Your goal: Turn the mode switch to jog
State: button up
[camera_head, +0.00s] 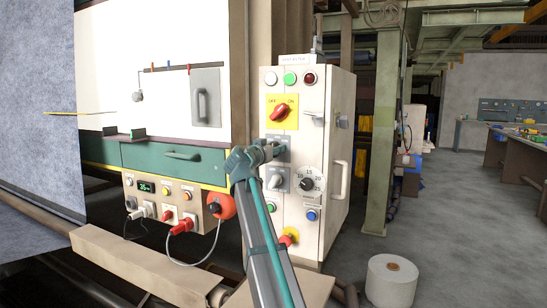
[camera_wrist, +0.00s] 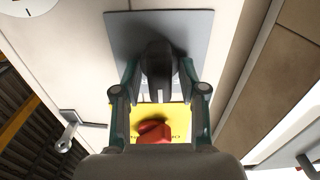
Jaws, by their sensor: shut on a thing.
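The wrist view shows a dark grey switch knob (camera_wrist: 158,68) on a grey plate (camera_wrist: 120,35), with its grip bar running roughly up and down in the picture. My gripper (camera_wrist: 160,75) has one finger on each side of this knob and is shut on it. In the head view my gripper (camera_head: 268,153) is at the upper grey switch plate (camera_head: 286,144) on the cabinet front and hides most of its knob. I cannot read the plate's labels or tell which position the knob points to. A second grey switch (camera_head: 275,180) sits just below and is free.
On the cabinet (camera_head: 325,100), a red rotary switch (camera_head: 280,112) on a yellow plate sits directly above the held switch. A numbered dial (camera_head: 307,183) is at lower right, a red emergency button (camera_head: 288,237) at the bottom. A handle (camera_head: 313,117) sticks out at upper right.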

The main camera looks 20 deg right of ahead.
dwell(0.3)
jog(key=o, duration=0.8)
jog(key=v, duration=1.2)
jog(key=shift+r, duration=0.15)
